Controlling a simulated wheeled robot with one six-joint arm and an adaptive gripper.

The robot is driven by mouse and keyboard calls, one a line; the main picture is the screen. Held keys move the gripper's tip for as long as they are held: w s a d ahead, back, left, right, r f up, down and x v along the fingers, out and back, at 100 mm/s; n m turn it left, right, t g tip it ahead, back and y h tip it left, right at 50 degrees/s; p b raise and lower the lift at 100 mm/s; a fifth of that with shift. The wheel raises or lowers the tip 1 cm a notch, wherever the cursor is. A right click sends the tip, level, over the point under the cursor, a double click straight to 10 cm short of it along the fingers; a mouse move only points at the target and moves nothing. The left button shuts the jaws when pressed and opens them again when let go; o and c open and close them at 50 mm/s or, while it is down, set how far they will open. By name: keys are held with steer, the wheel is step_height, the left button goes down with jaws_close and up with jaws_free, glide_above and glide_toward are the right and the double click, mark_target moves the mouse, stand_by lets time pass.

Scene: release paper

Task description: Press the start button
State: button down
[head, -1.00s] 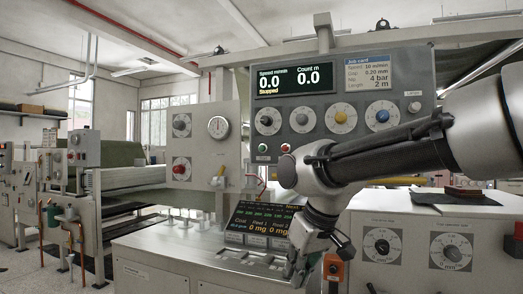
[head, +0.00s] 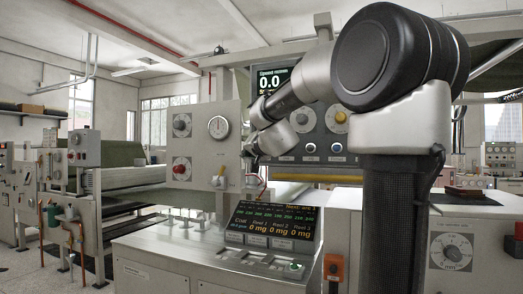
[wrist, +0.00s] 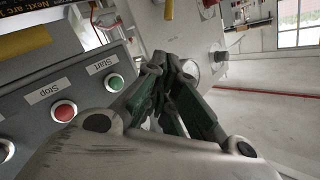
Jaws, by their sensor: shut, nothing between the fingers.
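The green start button (wrist: 114,82) sits on the grey control panel (wrist: 60,75) at the left of the wrist view, its "Start" label upside down. The red stop button (wrist: 64,110) is beside it. My gripper (wrist: 168,62) is shut and empty, its green-sided fingers to the right of the start button in the picture. I see no contact with the button. In the head view my gripper (head: 249,152) is small and dark at the left edge of the panel (head: 325,155). My arm hides the start and stop buttons there.
The panel's speed display (head: 270,80) is partly behind my arm. A lower screen (head: 268,220) stands on the bench below. A grey cabinet with a gauge (head: 218,127) and a red knob (head: 181,168) stands left of my gripper.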

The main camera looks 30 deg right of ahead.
steer(key=w+d, duration=0.5)
steer(key=d, duration=0.1)
steer(key=shift+w+d, duration=0.2)
steer(key=shift+d, duration=0.2)
steer(key=shift+w+d, duration=0.1)
steer(key=shift+d, duration=0.05)
stand_by(1.5)
steer(key=shift+w+d, duration=0.15)
steer(key=shift+d, duration=0.05)
